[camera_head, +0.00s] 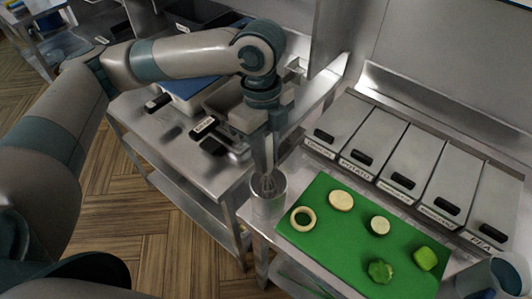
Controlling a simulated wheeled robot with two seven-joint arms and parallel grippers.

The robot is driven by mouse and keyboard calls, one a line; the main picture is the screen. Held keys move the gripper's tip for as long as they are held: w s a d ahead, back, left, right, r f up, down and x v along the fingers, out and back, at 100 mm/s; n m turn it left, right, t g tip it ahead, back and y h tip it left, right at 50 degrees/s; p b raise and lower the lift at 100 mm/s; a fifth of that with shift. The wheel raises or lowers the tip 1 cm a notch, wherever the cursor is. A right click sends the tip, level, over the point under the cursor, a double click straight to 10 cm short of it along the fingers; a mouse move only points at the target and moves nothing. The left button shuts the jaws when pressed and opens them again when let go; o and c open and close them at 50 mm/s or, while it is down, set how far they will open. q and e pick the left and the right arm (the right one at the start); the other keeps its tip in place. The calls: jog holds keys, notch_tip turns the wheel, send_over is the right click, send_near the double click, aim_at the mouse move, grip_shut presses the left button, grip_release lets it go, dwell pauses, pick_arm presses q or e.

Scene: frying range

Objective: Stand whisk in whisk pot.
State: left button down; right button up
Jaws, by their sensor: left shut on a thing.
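The whisk (267,183) hangs upright below my left gripper (265,138), which is shut on its upper part. Its wire end shows at the mouth of the whisk pot (268,208), a small metal cylinder. The wires appear to be inside the pot's rim; how deep they reach is hidden by the pot wall. The pot stands at the left end of the steel counter, beside the green board. My right gripper is not in view.
A green cutting board (335,262) holds several pale and green vegetable pieces. Lidded, labelled bins (398,172) line the back. A cup-like container (497,275) stands at lower right. A steel table with containers (190,165) is at the left, above wooden flooring.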

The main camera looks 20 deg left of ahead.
pick_arm(q)
jog(key=c, duration=1.5)
grip_release()
jog(key=shift+o, duration=0.2)
jog(key=shift+r, duration=0.1)
notch_tip(320, 180, up, 17)
jog(key=w+a+b, duration=0.1)
jog(key=b, duration=0.2)
jog(key=shift+w+a, duration=0.15)
jog(key=shift+w, duration=0.15)
jog(key=shift+r, duration=0.1)
